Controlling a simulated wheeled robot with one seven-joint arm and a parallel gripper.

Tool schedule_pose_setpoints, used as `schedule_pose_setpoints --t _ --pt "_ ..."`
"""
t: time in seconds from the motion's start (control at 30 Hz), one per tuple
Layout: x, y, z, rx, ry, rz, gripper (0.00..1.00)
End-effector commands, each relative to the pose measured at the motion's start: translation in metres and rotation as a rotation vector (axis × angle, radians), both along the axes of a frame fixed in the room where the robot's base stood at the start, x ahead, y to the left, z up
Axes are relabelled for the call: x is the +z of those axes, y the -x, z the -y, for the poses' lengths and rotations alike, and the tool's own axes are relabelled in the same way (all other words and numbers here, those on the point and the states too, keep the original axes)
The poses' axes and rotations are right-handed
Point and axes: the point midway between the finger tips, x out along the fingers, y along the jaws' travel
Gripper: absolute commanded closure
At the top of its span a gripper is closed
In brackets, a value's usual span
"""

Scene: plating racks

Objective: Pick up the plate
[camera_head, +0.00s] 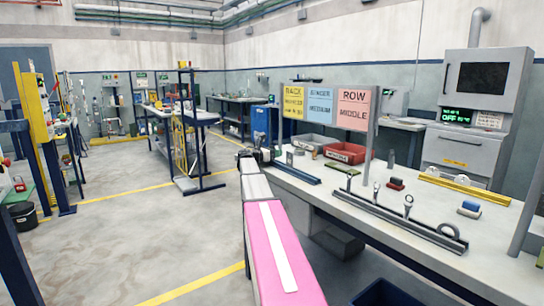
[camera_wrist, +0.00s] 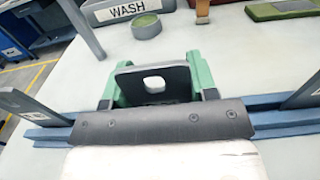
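In the wrist view a dark plate (camera_wrist: 130,82) with a light rounded hole stands in front of my gripper (camera_wrist: 158,88). Green finger-like parts flank the plate on its left and right. I cannot tell whether they press on it. A long blue rail (camera_wrist: 285,118) crosses beneath my dark palm. In the head view my gripper (camera_head: 262,154) is small and dark at the far end of my pink and white arm, by the bench's left edge. The blue rail (camera_head: 292,173) shows beside it. The plate cannot be made out in the head view.
The bench (camera_head: 335,185) holds a red bin (camera_head: 345,152), a grey bin (camera_head: 312,142) and a dark rail with several ringed or hooked pieces (camera_head: 400,216). Signs (camera_head: 355,108) on a post rise behind. Small blocks and a yellow rail (camera_head: 450,186) lie right.

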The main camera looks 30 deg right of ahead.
Motion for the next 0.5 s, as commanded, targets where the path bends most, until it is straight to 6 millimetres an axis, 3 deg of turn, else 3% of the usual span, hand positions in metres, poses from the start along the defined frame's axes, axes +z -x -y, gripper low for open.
schedule_pose_setpoints --t 0.5 --pt "0.0094 0.0000 -0.0002 0.000 0.001 0.001 0.75"
